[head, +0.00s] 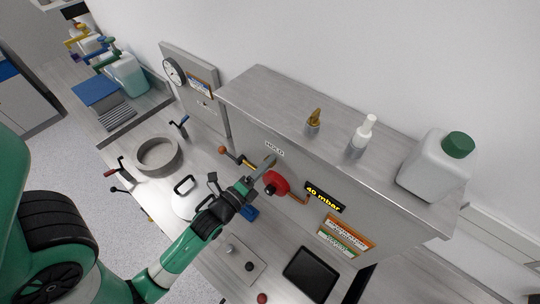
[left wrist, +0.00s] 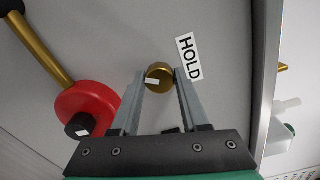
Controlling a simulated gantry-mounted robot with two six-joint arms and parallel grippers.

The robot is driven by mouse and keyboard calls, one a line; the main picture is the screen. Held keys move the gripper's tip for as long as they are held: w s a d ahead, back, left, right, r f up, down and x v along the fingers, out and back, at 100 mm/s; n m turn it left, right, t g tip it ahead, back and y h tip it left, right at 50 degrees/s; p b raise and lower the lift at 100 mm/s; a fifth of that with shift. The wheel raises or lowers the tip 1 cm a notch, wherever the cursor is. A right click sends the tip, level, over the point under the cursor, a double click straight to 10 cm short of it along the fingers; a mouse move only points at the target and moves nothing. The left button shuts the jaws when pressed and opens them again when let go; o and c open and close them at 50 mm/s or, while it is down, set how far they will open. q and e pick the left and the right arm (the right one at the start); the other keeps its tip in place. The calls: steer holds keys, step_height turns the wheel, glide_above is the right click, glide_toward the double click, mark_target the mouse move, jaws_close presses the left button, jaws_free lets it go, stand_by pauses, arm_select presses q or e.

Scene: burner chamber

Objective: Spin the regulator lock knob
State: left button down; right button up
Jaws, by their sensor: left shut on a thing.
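The regulator lock knob looks to be the small round brass knob (left wrist: 159,73) on the grey panel, beside the HOLD label (left wrist: 188,57). A small white mark shows on its face. My left gripper (left wrist: 160,82) has one finger on each side of the knob and is shut on it. In the head view my left gripper (head: 267,164) reaches the panel just below the HOLD label (head: 274,149), and its fingers hide most of the knob there. My right gripper is in neither view.
A red round knob (head: 276,182) sits close beside the gripper; it also shows in the left wrist view (left wrist: 88,108). A lever with an orange ball (head: 222,150) is left of it. A 40 mbar display (head: 324,197) is to the right. Bottles stand on the panel's top ledge (head: 285,105).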

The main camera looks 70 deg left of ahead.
arm_select(q)
steer(key=shift+m, duration=0.4)
steer(key=m+p, duration=0.2)
steer(key=m, duration=0.6)
